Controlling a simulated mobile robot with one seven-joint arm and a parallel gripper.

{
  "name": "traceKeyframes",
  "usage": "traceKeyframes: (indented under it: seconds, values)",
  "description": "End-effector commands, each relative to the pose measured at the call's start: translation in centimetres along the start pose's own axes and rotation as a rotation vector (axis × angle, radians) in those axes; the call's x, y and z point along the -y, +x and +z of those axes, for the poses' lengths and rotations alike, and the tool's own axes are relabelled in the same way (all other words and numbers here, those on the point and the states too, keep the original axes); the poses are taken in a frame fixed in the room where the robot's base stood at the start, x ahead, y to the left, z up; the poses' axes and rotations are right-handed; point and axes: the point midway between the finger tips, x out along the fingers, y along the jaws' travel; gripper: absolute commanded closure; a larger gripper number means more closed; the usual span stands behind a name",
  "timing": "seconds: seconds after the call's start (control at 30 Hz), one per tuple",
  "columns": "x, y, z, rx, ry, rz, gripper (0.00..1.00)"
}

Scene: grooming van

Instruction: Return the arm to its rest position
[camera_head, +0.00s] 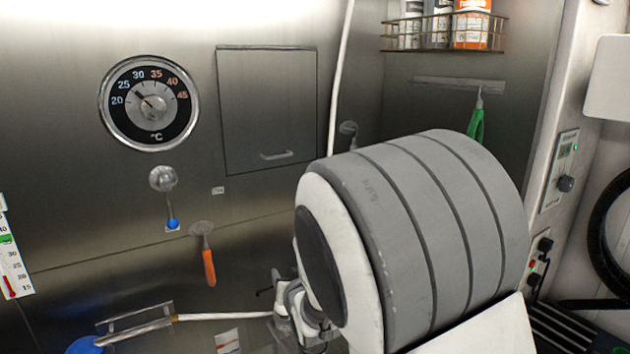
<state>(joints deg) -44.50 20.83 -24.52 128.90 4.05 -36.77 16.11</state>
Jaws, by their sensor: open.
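The large grey ribbed cylinder with a white rim and dark end cap is a link of my own arm. It fills the middle right of the head view, close to the camera. I cannot make out my gripper or its fingertips in this view. Grey metal parts (287,308) show just left of and below the arm link. They are partly hidden, and I cannot tell what they belong to.
A steel wall carries a temperature dial (150,104), a lever with a blue tip (166,190), a cabinet door (268,110) and an orange-handled tool (207,258). A bottle rack (445,38) is upper right. A white hose (340,80) runs behind my arm.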

Motion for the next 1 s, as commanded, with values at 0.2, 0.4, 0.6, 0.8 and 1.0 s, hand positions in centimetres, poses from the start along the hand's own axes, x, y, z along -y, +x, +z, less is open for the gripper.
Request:
traceKeyframes:
  seconds: [0.2,0.4,0.6,0.8,1.0]
  values:
    - [-3.8,-4.2,-1.6,0.125,0.063,0.059,0.39]
    - [-6.3,-9.0,-2.4,0.237,0.094,0.091,0.39]
    - [-8.2,-14.6,-2.5,0.342,0.100,0.115,0.39]
    - [-9.7,-20.6,-1.9,0.441,0.090,0.143,0.39]
    - [-10.6,-27.0,-0.5,0.541,0.067,0.184,0.39]
